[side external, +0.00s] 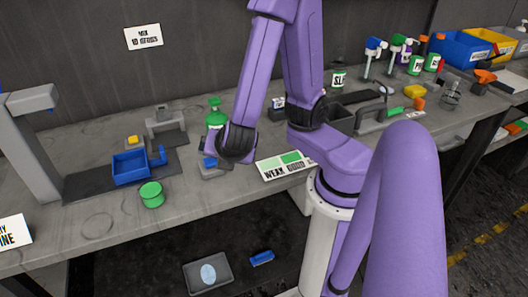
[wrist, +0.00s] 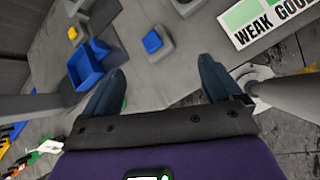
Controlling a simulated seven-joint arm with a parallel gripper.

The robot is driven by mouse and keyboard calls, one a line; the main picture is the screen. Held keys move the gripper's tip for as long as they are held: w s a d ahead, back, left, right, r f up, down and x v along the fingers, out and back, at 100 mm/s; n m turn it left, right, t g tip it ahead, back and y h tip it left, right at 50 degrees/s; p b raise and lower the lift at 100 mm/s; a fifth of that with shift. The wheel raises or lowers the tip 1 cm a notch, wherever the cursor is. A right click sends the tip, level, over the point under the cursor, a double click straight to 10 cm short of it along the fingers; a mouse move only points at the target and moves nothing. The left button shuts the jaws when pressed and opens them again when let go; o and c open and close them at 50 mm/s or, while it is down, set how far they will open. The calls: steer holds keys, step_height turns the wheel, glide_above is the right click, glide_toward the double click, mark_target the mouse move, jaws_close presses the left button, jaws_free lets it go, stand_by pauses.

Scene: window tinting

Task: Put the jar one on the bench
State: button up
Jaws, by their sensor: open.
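Several jars show in the side view, and I cannot tell which one is jar one. A green jar (side external: 151,194) stands upright near the front edge of the grey bench (side external: 75,222), in front of a blue bin (side external: 130,168). Another green-lidded container (side external: 215,116) stands farther back, partly behind my arm. No jar shows clearly in the wrist view.
A small blue-topped block (wrist: 152,42) and a WEAK/GOOD card (side external: 285,164) lie on the bench. Spray bottles (side external: 374,50), more green jars (side external: 416,65) and bins (side external: 460,48) crowd the back right. A grey tray (side external: 222,284) and blue brush (side external: 262,257) lie below. The front left bench is fairly clear.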

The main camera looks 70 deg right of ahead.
steer(key=s+r+m+g+y, duration=0.2)
steer(key=s+m+g+y, duration=0.1)
steer(key=s+m, duration=0.1)
steer(key=s+a+r+m+g+y, duration=0.1)
steer(key=s+r+m+g+y, duration=0.1)
steer(key=s, duration=0.4)
steer(key=m+y, duration=0.1)
steer(key=m, duration=0.1)
steer(key=shift+s+a+r+m+g+y, duration=0.3)
steer(key=shift+s+g+y, duration=0.05)
steer(key=shift+g+y, duration=0.05)
stand_by(0.4)
